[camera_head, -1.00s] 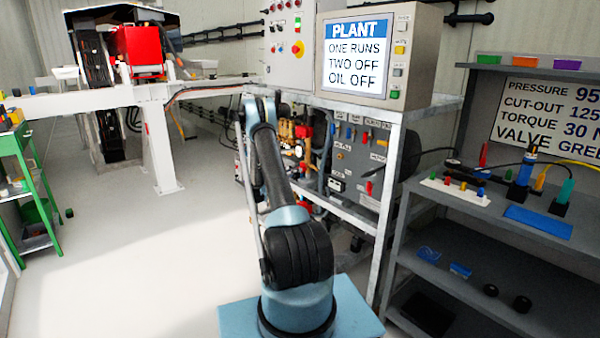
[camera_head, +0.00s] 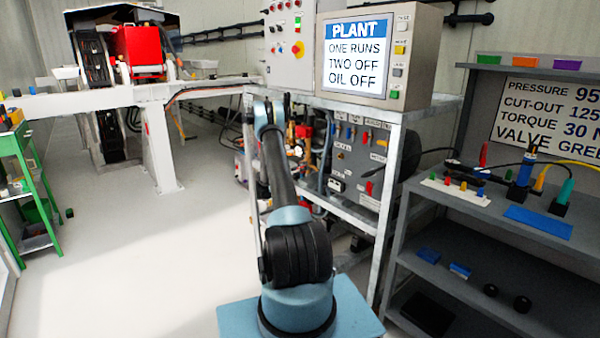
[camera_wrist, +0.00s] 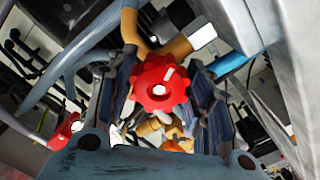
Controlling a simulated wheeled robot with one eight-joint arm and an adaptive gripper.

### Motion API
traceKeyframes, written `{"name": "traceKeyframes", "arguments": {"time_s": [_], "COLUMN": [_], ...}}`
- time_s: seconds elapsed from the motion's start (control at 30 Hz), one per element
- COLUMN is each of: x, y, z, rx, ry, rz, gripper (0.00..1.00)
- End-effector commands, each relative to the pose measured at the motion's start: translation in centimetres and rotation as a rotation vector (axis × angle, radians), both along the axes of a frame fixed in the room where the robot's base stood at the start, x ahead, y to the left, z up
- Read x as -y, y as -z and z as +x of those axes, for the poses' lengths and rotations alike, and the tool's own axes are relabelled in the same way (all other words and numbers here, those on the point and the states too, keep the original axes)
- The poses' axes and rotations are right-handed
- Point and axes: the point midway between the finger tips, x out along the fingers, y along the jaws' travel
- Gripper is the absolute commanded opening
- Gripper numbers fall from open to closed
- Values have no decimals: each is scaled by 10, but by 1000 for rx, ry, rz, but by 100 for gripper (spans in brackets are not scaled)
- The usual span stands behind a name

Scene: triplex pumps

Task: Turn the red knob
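The red knob (camera_wrist: 162,86) is lobed, with a pale centre and a white mark on its face, and shows in the middle of the wrist view. My gripper (camera_wrist: 161,62) is open, with one dark finger left of the knob and the other right of it. The knob appears between the fingers; I cannot tell whether either touches it. In the head view my arm reaches towards the pump equipment under the bench, and my gripper is hidden there. I cannot pick out the knob for sure in that view.
Brass pipework (camera_wrist: 183,47) lies close behind the knob, and a grey-blue hose (camera_wrist: 88,47) runs at upper left. A grey metal post (camera_wrist: 250,30) stands close on the right.

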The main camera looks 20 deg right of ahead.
Motion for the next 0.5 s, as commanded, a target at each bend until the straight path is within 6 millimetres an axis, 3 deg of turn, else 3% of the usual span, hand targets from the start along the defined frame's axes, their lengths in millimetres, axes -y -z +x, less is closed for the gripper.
{"name": "traceKeyframes", "arguments": {"time_s": [0.5], "x": [-1], "y": [0], "z": [1], "rx": [-61], "ry": [-3], "rz": [-21], "gripper": [23]}}
